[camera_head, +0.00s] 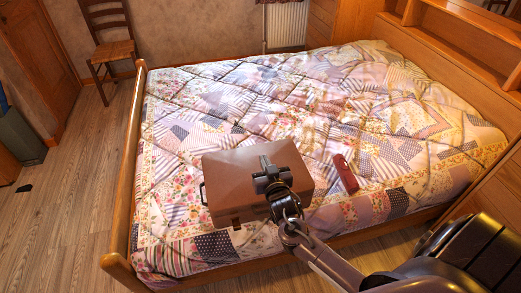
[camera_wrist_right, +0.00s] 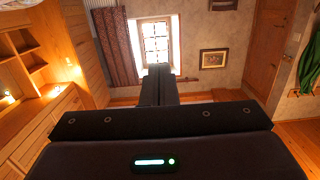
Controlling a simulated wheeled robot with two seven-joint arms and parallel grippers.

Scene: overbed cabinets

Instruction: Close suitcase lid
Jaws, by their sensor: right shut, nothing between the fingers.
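The brown suitcase (camera_head: 232,178) lies near the front edge of the bed in the head view. Its lid looks down on the base, with a handle on its left side. My right gripper (camera_head: 264,162) is above the lid in the head view and hides part of its middle and right. Whether it touches the lid cannot be told. Its fingers show together and empty in the right wrist view (camera_wrist_right: 159,85). The suitcase does not show in the wrist view. My left gripper is not in view.
The bed (camera_head: 300,100) has a patchwork quilt and a wooden frame. A small red object (camera_head: 345,174) lies right of the suitcase. Wooden cabinets (camera_head: 470,45) stand along the right. A chair (camera_head: 108,45) stands at the back left. The floor at left is mostly clear.

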